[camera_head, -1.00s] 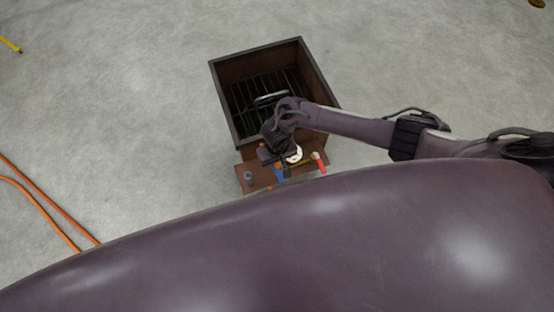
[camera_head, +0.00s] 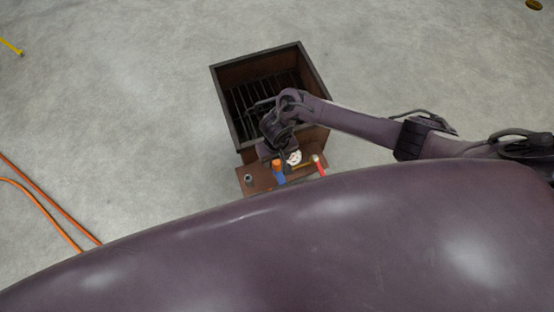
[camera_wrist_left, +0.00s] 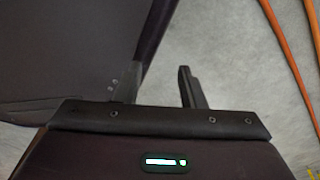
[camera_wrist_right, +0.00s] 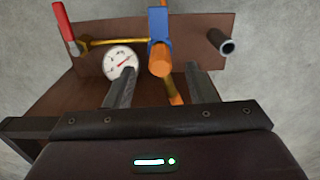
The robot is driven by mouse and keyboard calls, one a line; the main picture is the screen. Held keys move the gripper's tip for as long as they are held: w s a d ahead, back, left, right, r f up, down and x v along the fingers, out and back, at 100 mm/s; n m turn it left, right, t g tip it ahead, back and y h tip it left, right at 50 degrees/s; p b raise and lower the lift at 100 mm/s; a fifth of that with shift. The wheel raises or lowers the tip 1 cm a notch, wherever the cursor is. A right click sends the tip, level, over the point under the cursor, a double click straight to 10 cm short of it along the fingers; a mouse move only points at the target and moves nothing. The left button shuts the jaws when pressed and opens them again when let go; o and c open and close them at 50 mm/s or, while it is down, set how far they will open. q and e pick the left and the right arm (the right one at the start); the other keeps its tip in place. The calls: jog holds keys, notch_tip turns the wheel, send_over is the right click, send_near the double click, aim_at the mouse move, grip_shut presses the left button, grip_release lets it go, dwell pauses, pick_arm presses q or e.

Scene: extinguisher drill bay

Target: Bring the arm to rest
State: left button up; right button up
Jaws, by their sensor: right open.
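My right gripper (camera_wrist_right: 157,82) is open, its two fingers apart with nothing held between them. In the head view my right arm reaches in from the right and the gripper (camera_head: 279,160) is over the near side of the dark box, partly hidden by the wrist. In the right wrist view a white dial gauge (camera_wrist_right: 121,62) is beyond the left finger, and a blue fitting with an orange end (camera_wrist_right: 160,60) lies beyond the gap. My left gripper (camera_wrist_left: 158,88) shows only in its own wrist view, open and empty above the floor.
A dark open-topped box (camera_head: 222,100) with a grate inside stands on the grey floor. A brown panel (camera_head: 258,184) at its near side bears a red-ended lever (camera_wrist_right: 66,24) and a short grey pipe (camera_wrist_right: 221,42). Orange hoses (camera_head: 48,208) lie at left.

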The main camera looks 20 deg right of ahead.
jog(key=shift+r, duration=1.2)
jog(key=a+r+n+t+y, duration=0.2)
jog(key=a+r+t+y, duration=0.15)
jog(key=a+r, duration=0.7)
jog(key=s+d+r+h, duration=0.2)
jog(key=s+d+r, duration=0.3)
jog(key=d, duration=0.4)
jog(key=s+d+r+h, duration=0.1)
jog(key=s+d+r, duration=0.2)
jog(key=d+r, duration=0.5)
notch_tip(320, 180, down, 26)
jog(key=s+d+g+p, duration=0.1)
jog(key=p, duration=0.2)
pick_arm(q)
jog(key=s+r+p, duration=0.1)
jog(key=r, duration=0.2)
jog(key=s+r+p, duration=0.1)
jog(key=r, duration=0.1)
jog(key=shift+s+a+p, duration=0.25)
jog(key=shift+s+p, duration=0.05)
pick_arm(e)
jog(key=s+d+f, duration=0.2)
jog(key=s+f, duration=0.7)
jog(key=s, duration=0.1)
jog(key=s+d+f+g, duration=0.1)
jog(key=s+f, duration=0.8)
jog(key=s, duration=0.2)
jog(key=shift+d+f, duration=0.2)
jog(key=shift+d, duration=0.2)
